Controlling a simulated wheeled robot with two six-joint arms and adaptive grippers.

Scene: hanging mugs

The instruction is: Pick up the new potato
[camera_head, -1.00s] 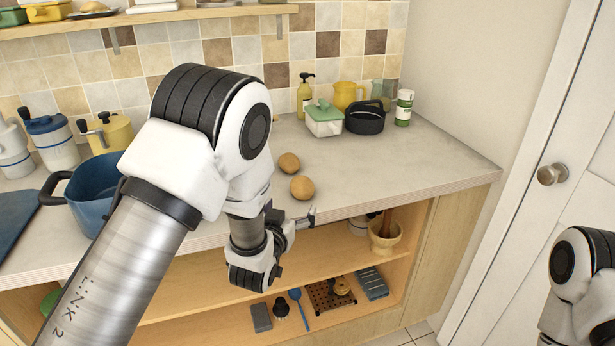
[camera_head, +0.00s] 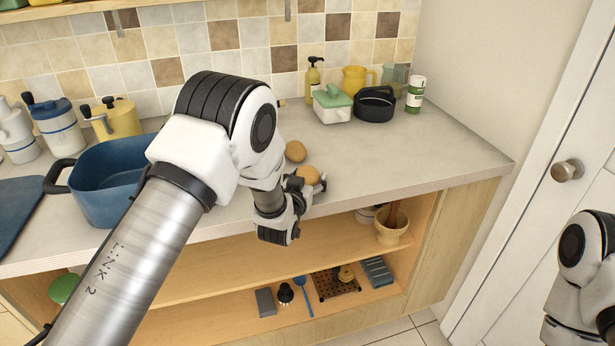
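Two brown, round potatoes lie on the grey countertop in the head view. The farther potato (camera_head: 296,151) lies just right of my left arm. The nearer potato (camera_head: 309,174) is at my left gripper (camera_head: 308,186), close to the counter's front edge. One dark fingertip shows at the potato's right side and the other part of the gripper is at its left. I cannot tell whether the fingers press on it. The wrist hides part of the grip. My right arm shows at the right edge, its gripper out of view.
A blue pot (camera_head: 105,190) stands left of my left arm. A green-lidded white dish (camera_head: 332,106), a black pot (camera_head: 374,104) and a soap bottle (camera_head: 313,76) stand at the back. The countertop (camera_head: 430,155) on the right is clear. An open shelf lies below.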

